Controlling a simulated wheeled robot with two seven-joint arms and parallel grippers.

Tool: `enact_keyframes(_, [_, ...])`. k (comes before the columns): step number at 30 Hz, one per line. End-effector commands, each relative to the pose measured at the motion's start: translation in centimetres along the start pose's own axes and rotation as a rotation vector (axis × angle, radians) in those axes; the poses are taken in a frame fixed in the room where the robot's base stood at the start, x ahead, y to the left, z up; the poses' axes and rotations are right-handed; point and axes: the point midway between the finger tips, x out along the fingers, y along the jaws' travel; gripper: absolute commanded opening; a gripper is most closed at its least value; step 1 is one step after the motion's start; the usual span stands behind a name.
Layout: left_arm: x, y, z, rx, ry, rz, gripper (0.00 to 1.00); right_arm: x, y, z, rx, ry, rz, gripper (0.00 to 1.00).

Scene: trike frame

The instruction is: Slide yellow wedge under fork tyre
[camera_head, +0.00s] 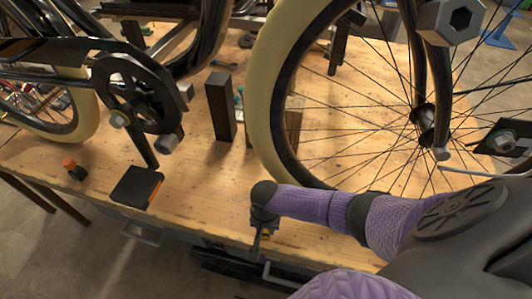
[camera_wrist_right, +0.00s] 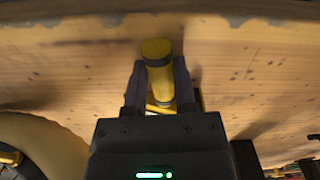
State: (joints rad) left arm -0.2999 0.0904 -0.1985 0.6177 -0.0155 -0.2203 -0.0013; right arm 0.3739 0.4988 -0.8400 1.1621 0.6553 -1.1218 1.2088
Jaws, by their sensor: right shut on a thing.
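My right gripper (camera_head: 260,240) is at the front edge of the bench, left of and below the fork tyre. In the right wrist view its two fingers (camera_wrist_right: 160,88) are shut on a yellow piece (camera_wrist_right: 158,72), taken as the yellow wedge. Its visible end is rounded with a dark band; its full shape is hidden between the fingers. Only a speck of yellow shows at the gripper in the head view. The cream fork tyre (camera_head: 264,90) stands on the bench, apart from the gripper; its lowest part is partly behind my right arm. My left gripper is not in view.
A dark upright block (camera_head: 220,107) stands left of the tyre. A small orange-topped item (camera_head: 72,168) lies further left. Bare wooden bench top (camera_head: 205,190) lies between pedal and tyre.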

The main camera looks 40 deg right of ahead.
Motion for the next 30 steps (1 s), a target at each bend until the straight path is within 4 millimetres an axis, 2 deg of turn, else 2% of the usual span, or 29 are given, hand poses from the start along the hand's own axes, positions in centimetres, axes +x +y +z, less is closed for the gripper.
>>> enact_keyframes(11, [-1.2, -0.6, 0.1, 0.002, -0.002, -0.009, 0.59, -0.1, 2.2, 0.0, 0.001, -0.001, 0.003, 0.0])
enact_keyframes(30, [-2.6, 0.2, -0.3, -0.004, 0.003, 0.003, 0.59, -0.1, 5.8, 0.1, 0.001, -0.002, 0.004, 0.0])
